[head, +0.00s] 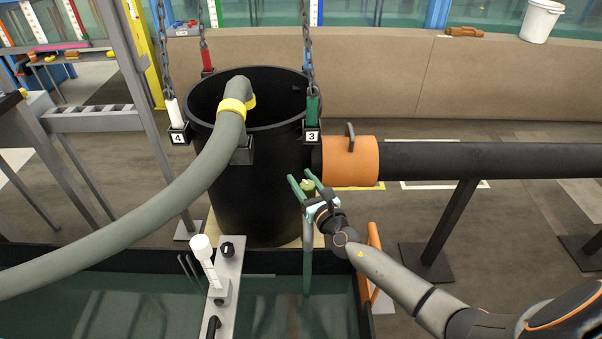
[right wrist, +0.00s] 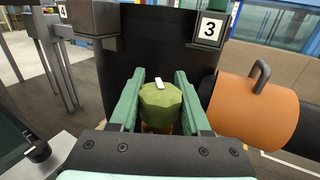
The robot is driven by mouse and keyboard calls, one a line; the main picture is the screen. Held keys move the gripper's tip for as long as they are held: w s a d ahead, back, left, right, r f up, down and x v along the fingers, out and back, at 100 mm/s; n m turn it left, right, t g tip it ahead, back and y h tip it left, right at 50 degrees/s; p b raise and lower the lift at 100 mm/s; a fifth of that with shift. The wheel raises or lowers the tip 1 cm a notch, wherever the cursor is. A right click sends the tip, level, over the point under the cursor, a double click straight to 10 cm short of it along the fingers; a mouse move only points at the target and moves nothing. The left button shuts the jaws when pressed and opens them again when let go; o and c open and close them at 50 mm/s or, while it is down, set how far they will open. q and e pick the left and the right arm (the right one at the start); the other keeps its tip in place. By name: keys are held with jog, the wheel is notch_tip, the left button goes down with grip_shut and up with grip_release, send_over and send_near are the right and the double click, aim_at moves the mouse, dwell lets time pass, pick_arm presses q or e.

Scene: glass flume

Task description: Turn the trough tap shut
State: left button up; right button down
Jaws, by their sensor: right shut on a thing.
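A green faceted tap knob (right wrist: 160,108) with a white mark on its top sits in front of the black tub (right wrist: 150,45). In the head view the knob (head: 308,185) shows small between my fingers. My right gripper (right wrist: 160,76) has its two green fingers on either side of the knob and is shut on it. In the head view my right gripper (head: 299,176) reaches in from the lower right. The tap's body below the knob is mostly hidden. My left gripper is not in view.
An orange collar (head: 350,161) with a dark handle on a black pipe (head: 470,160) lies close to the right of my gripper. A thick grey-green hose (head: 140,220) runs into the tub. A water trough (head: 130,258) lies in front. Chains hang above the tub rim.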

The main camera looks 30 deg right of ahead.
jog(key=shift+r+m+h+p, duration=0.25)
jog(key=shift+m+h+p, duration=0.25)
jog(key=shift+h, duration=0.3)
jog(key=shift+d+m+h, duration=0.1)
jog(key=shift+m+h, duration=0.4)
jog(key=shift+h, duration=0.1)
jog(key=h, duration=0.1)
jog(key=m+h, duration=0.1)
jog(key=shift+d+f+m+g+h+p, duration=0.2)
jog(key=shift+f+m+g+h+p, duration=0.1)
jog(key=shift+g+h+p, duration=0.1)
jog(key=m+h, duration=0.1)
jog(key=m+g+h, duration=0.1)
jog(key=shift+s+d+h, duration=0.15)
jog(key=shift+d+h, duration=0.15)
jog(key=shift+h, duration=0.1)
pick_arm(q)
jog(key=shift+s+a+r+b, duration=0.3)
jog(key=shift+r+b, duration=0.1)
jog(key=shift+b, duration=0.2)
pick_arm(e)
jog(key=shift+s+d+m+g+h, duration=0.1)
jog(key=shift+d+m+g+h, duration=0.1)
jog(key=shift+m+g+h, duration=0.75)
jog(key=shift+h, duration=0.35)
